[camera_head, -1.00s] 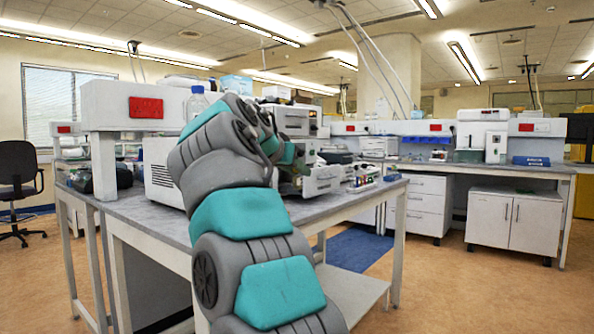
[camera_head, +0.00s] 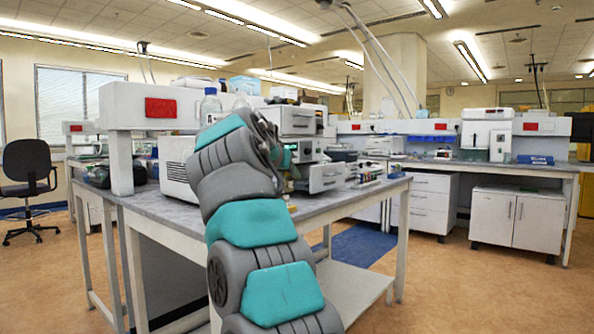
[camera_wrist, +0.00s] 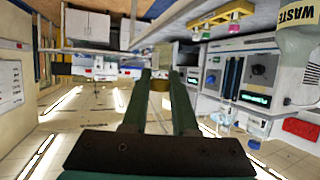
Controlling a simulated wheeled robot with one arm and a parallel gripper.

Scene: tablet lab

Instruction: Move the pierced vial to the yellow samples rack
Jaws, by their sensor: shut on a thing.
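My gripper (camera_wrist: 161,76) shows in the wrist view, its two dark fingers reaching up to the middle of the picture. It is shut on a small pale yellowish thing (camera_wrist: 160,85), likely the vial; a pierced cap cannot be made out.
The grey bench (camera_head: 335,204) carries white instruments (camera_head: 326,178) and small coloured items (camera_head: 369,175) near its right end. A chair (camera_head: 28,180) stands left; floor on the right is clear.

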